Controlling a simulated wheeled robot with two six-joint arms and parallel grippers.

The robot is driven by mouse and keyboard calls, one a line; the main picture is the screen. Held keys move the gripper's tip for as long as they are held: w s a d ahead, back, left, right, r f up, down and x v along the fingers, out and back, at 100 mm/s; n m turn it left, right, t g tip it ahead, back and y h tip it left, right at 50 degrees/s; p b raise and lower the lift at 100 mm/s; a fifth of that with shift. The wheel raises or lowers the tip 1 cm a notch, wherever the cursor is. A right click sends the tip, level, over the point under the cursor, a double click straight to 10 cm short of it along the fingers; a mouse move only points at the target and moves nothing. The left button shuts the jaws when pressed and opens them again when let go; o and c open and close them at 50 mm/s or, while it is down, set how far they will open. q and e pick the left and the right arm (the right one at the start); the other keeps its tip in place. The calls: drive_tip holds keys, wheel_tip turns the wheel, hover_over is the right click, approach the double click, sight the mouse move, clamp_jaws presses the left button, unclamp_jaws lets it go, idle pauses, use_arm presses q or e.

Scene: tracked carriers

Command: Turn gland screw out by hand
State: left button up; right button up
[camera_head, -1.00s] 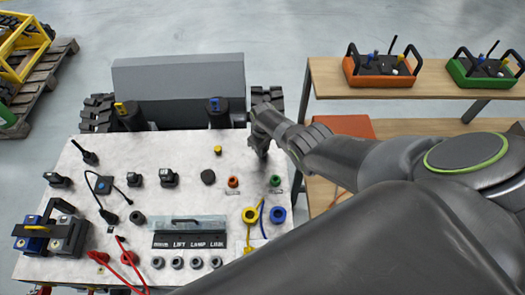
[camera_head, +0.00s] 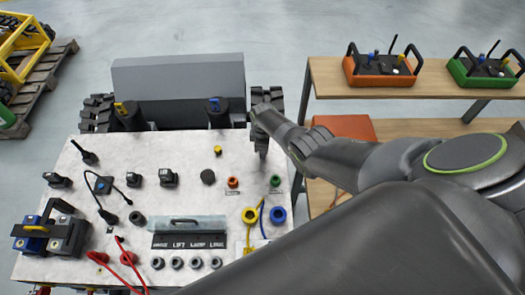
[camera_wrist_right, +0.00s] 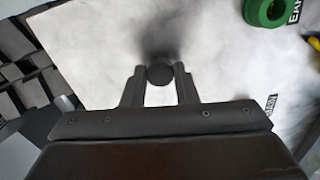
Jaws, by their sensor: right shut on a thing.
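My right gripper (camera_head: 262,154) points down at the right back part of the white panel (camera_head: 120,150). In the right wrist view its two fingers (camera_wrist_right: 159,88) are shut on a dark, round-headed piece, which I take to be the gland screw (camera_wrist_right: 159,73). A blurred dark shadow lies on the panel beyond it. In the head view the screw is hidden by the gripper. I cannot tell whether the screw is still seated in the panel. My left gripper is in neither view.
A green ring (camera_head: 275,181) and an orange one (camera_head: 233,182) sit near my right gripper, with a small yellow knob (camera_head: 218,150) to its left. Yellow (camera_head: 250,215) and blue (camera_head: 278,214) rings lie nearer.

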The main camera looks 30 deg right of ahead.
drive_tip(key=n, duration=0.6)
drive_tip(key=shift+s+f+n, duration=0.1)
drive_tip(key=shift+n, duration=0.3)
drive_tip(key=o, duration=0.8)
